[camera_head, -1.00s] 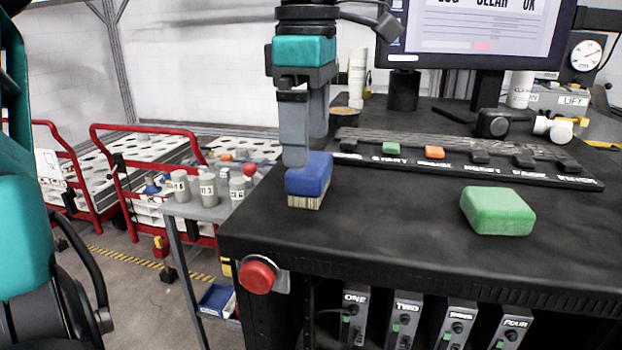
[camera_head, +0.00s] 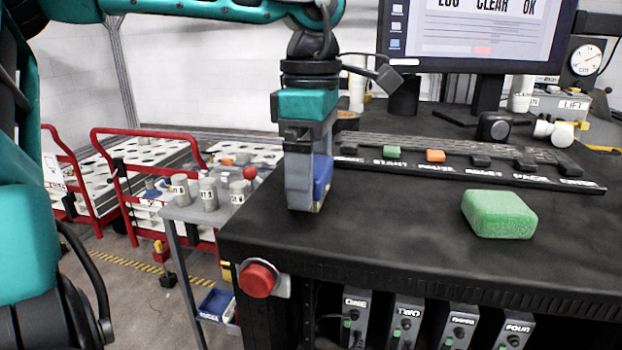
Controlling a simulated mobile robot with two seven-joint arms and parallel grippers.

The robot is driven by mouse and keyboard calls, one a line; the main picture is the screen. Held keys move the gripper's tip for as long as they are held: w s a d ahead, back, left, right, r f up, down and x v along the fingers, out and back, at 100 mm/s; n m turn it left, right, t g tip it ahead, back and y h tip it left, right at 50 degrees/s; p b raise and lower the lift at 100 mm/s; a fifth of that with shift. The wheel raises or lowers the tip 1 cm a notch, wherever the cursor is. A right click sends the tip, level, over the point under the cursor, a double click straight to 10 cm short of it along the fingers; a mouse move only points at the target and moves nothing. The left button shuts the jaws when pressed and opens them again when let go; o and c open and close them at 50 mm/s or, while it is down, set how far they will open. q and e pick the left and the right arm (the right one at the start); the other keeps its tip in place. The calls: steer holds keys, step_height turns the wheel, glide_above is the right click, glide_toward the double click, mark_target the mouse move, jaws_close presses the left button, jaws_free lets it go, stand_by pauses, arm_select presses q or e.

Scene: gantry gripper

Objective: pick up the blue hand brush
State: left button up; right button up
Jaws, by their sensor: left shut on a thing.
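The blue hand brush (camera_head: 321,178) stands on the black worktop (camera_head: 400,225) near its left end, bristles down. My left gripper (camera_head: 305,195) comes down from above and is shut on the brush. Its near finger covers most of the brush, so only a strip of blue and a little of the pale bristles show at the right. I cannot tell whether the bristles still touch the worktop. My right gripper is not in view.
A green block (camera_head: 499,214) lies on the worktop to the right. A strip of labelled buttons (camera_head: 470,165) and a monitor (camera_head: 470,35) stand behind. A red button (camera_head: 257,279) sits on the bench's front. Red carts (camera_head: 130,190) and a grey side table (camera_head: 190,213) stand left.

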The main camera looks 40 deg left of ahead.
arm_select(q)
steer(key=shift+r, duration=0.2)
steer(key=shift+c, duration=0.2)
step_height(320, 180, up, 20)
steer(key=p, duration=0.3)
steer(key=shift+f+p, duration=0.15)
steer(key=shift+p, duration=0.15)
